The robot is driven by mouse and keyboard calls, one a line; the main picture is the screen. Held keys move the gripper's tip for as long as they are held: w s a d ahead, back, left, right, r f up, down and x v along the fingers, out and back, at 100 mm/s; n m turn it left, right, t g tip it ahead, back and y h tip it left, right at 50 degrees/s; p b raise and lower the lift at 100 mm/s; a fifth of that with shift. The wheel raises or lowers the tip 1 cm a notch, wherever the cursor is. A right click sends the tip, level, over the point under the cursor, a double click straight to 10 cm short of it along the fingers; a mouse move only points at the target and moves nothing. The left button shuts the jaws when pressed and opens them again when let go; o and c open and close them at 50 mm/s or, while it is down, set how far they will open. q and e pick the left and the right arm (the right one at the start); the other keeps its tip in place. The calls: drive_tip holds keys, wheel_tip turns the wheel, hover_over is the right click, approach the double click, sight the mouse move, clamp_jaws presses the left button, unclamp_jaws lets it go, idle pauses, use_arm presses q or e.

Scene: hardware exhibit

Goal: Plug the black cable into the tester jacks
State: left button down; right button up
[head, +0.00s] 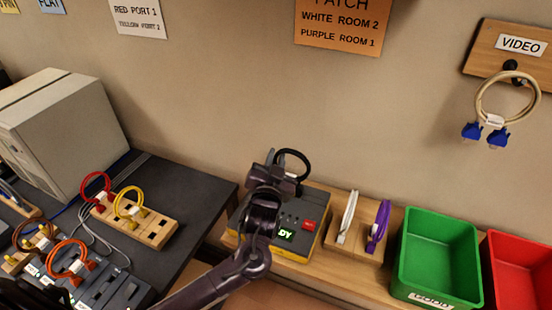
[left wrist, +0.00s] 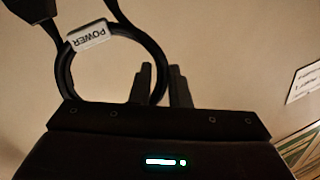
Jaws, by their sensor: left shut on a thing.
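The tester (head: 317,205) is a dark box with yellow edging on the wooden bench, with a lit green display and a red label. My left gripper (head: 284,172) is over its back left part and hides much of its top, so I cannot make out the jacks. The gripper is shut on the black cable (head: 292,151), whose loop stands up behind the fingers. In the left wrist view, the black cable (left wrist: 62,80) forms a ring with a white POWER tag, beside the fingertips (left wrist: 160,72). Its dark plug ends are partly cut off or hidden. My right gripper is out of view.
A wooden holder (head: 349,248) with white and purple cables stands right of the tester. A green bin (head: 484,270) and a red bin (head: 518,262) are further right. On the dark table at left are a beige computer case (head: 62,125) and a wooden block (head: 153,232) with red and yellow cables.

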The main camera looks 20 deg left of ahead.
use_arm(q)
drive_tip(key=shift+f, duration=0.45)
idle(0.8)
drive_tip(key=c, duration=0.7)
unclamp_jaws()
drive_tip(key=shift+o, duration=0.2)
drive_tip(key=shift+p+v, duration=0.65)
drive_tip(key=shift+v, duration=0.7)
drive_tip(key=p+v, duration=0.2)
drive_tip(key=v, duration=0.3)
